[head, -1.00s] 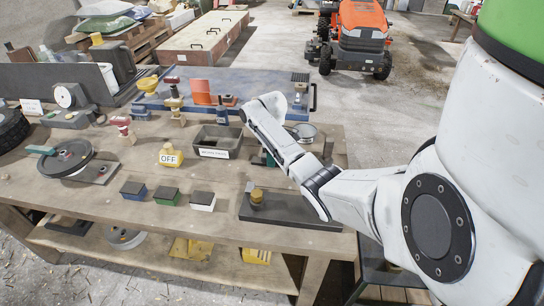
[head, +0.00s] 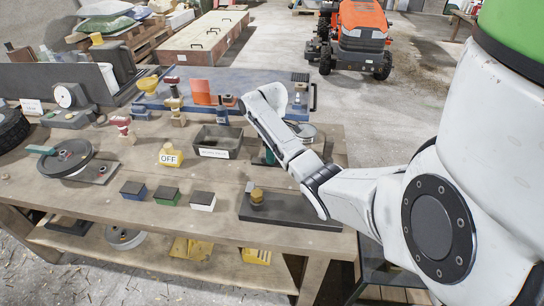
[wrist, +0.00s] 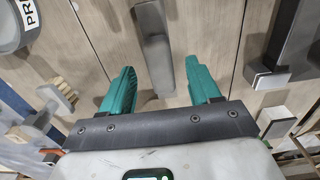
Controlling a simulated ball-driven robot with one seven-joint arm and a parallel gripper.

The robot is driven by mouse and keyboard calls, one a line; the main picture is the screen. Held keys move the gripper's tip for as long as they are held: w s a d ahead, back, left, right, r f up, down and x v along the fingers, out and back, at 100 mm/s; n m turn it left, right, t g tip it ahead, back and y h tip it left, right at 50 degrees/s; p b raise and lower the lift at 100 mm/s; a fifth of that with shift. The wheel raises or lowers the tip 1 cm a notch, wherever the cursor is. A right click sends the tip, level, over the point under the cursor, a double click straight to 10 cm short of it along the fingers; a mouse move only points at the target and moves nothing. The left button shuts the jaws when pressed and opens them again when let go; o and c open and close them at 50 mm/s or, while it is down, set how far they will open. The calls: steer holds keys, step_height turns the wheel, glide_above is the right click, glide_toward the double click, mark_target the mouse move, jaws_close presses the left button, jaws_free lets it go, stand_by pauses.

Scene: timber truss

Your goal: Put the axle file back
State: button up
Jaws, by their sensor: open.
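My gripper (wrist: 160,90) shows in the wrist view with its two teal fingers apart. A long grey bar-like tool (wrist: 152,25) lies between and beyond the fingers over the wooden bench top; it may be the axle file, but I cannot tell for sure. No contact between the fingers and it is visible. In the head view my arm reaches over the right part of the bench (head: 90,205), and its links hide most of the gripper and what is under it.
An open dark bin (head: 218,137) with a label, a yellow OFF block (head: 169,155) and a dark plate with a brass knob (head: 290,210) surround the arm. Three small blocks, including a green-sided one (head: 167,196), stand near the front. A blue board (head: 235,85) lies behind.

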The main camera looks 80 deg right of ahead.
step_height(320, 180, up, 9)
steer(key=p, duration=0.1)
steer(key=shift+r, duration=0.1)
stand_by(0.3)
